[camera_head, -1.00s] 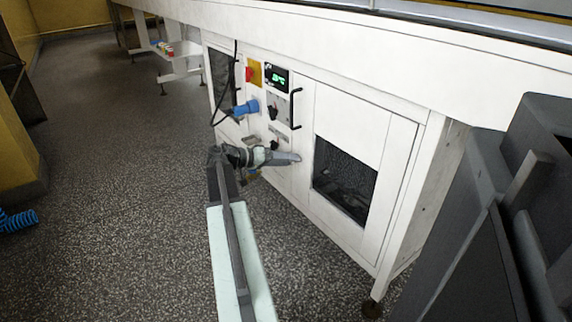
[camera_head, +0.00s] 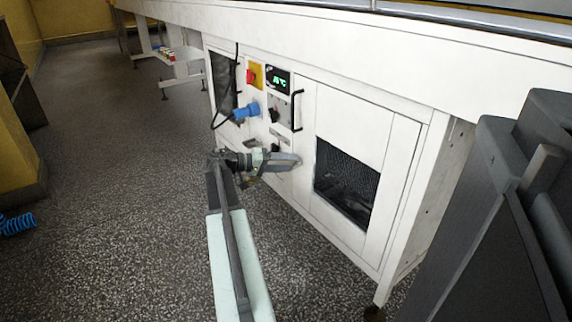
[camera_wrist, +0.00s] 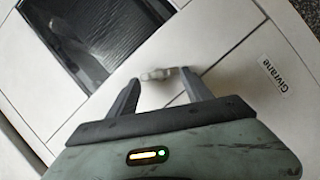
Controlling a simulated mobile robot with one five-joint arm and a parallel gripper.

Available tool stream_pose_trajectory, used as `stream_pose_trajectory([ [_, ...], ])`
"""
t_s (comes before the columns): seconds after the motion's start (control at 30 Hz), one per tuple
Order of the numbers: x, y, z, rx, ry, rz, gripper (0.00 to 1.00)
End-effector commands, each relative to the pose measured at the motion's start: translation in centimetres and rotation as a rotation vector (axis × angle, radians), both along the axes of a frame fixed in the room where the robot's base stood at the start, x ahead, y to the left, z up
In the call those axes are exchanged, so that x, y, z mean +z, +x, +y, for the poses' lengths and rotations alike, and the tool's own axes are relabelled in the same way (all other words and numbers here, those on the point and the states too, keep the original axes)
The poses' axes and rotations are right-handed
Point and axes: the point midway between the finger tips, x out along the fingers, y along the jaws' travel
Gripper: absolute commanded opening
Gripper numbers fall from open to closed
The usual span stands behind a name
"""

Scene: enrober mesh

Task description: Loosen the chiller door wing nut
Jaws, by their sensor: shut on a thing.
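The wing nut (camera_wrist: 157,74) is a small pale metal piece on the white chiller door (camera_wrist: 60,100), near the seam between panels in the wrist view. My gripper (camera_wrist: 156,84) is at the nut, with its two dark fingers on either side of it and shut on it. In the head view my gripper (camera_head: 292,160) reaches the white cabinet front left of the mesh window, and hides the nut there. The door with its dark mesh window (camera_head: 345,185) is closed.
A black bar handle (camera_head: 297,110), a green display (camera_head: 279,80), a red switch on yellow (camera_head: 253,76) and a blue plug (camera_head: 246,110) sit on the cabinet above my gripper. Speckled floor (camera_head: 130,210) is open to the left. A label (camera_wrist: 273,75) is beside the panel seam.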

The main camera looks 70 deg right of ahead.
Motion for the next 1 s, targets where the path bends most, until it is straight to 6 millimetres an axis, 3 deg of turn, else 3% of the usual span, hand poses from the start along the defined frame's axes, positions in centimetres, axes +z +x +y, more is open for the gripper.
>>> stream_pose_trajectory([
  [0.03, 0.2, 0.2, -0.1, 0.007, -0.004, 0.003, 0.18],
  [0.07, 0.2, 0.2, -0.1, 0.007, -0.005, 0.004, 0.66],
  [0.1, 0.2, 0.2, -0.1, 0.006, -0.004, 0.004, 0.77],
  [0.13, 0.2, 0.2, -0.1, 0.007, -0.004, 0.003, 0.80],
  [0.47, 0.2, 0.4, 0.1, 0.004, -0.002, 0.001, 0.80],
  [0.8, 1.5, 5.2, 3.7, 0.005, -0.002, 0.002, 0.80],
  [1.0, 1.6, 6.3, 4.6, 0.004, -0.003, 0.001, 0.80],
])
